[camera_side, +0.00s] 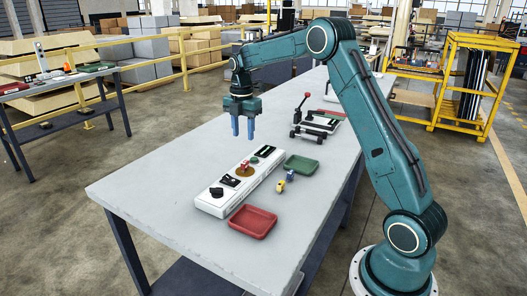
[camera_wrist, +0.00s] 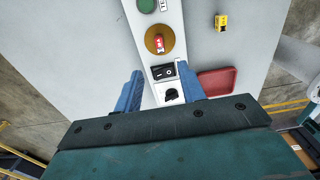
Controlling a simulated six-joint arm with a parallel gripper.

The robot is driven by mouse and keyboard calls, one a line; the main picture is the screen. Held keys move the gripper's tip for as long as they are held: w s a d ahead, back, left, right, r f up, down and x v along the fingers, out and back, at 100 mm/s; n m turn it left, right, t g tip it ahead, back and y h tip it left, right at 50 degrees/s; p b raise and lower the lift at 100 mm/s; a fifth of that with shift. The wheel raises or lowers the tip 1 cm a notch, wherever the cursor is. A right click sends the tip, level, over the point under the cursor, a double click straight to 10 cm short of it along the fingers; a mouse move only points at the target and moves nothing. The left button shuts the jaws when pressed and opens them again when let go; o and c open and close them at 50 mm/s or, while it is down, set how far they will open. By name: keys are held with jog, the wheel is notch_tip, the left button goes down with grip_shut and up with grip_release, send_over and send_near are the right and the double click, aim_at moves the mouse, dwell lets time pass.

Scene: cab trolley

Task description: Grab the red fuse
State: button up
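The red fuse (camera_side: 245,165) stands on a round orange-brown disc on the white control panel (camera_side: 212,203). In the wrist view the red fuse (camera_wrist: 159,43) shows as a small red piece with a pale mark, on the orange-brown disc (camera_wrist: 152,34). My gripper (camera_side: 243,132) is open and empty, above the panel, with its blue fingers pointing down. In the wrist view the gripper's fingertips (camera_wrist: 160,72) are spread to either side of the panel. The red fuse lies beyond them towards the picture's top, apart from both fingers.
The panel also carries a black rocker switch (camera_wrist: 163,72), a black knob (camera_wrist: 171,95) and a green button (camera_wrist: 146,5). A red tray (camera_side: 253,222), a green tray (camera_side: 301,164), a yellow piece (camera_side: 280,186) and a blue piece (camera_side: 290,175) lie right of the panel. The table's left side is clear.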

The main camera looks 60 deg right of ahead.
send_over(245, 162)
jog(key=f, duration=0.7)
jog(key=shift+a, duration=0.2)
jog(key=shift+d+f, duration=0.1)
jog(key=shift+f, duration=2.4)
jog(key=shift+c, duration=0.4)
grip_shut()
